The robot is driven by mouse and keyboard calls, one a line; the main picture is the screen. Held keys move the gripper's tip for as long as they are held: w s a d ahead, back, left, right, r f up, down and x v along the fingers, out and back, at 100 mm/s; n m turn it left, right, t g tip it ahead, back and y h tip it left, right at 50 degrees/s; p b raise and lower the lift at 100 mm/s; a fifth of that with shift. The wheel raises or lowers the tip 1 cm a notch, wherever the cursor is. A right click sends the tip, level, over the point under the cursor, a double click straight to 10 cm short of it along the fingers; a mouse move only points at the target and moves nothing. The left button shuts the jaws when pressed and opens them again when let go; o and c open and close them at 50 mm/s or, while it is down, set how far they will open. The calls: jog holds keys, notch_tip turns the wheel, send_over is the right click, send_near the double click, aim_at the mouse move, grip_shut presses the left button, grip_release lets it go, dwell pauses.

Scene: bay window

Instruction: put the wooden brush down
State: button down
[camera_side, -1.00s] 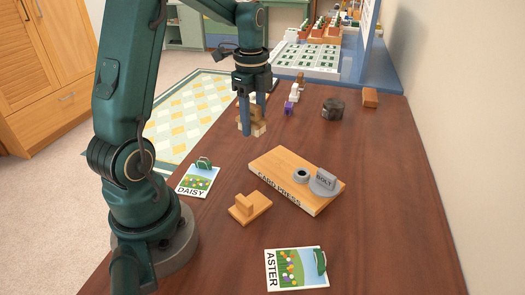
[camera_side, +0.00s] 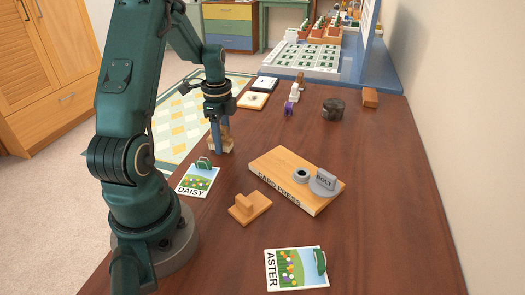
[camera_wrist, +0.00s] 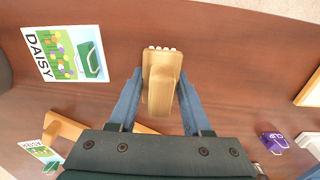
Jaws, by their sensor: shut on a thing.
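The wooden brush (camera_wrist: 162,80) is light brown, with pale bristle tips at its far end in the wrist view. My gripper (camera_wrist: 159,78) is shut on it, one blue finger on each side. In the side view my gripper (camera_side: 220,128) points down over the left part of the brown table (camera_side: 370,200). The brush (camera_side: 227,140) is low between the fingers there, at or just above the tabletop; I cannot tell whether it touches. The fingers hide part of it.
The DAISY card (camera_side: 197,183) lies just nearer. A wooden card press (camera_side: 270,165) with a grey bolt knob stands right, beside a small wooden block (camera_side: 250,208). The ASTER card (camera_side: 285,270) is at front. A purple clip (camera_side: 289,108) and dark lump (camera_side: 333,108) lie farther back.

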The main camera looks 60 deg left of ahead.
jog(key=shift+f, duration=0.25)
jog(key=shift+f, duration=0.15)
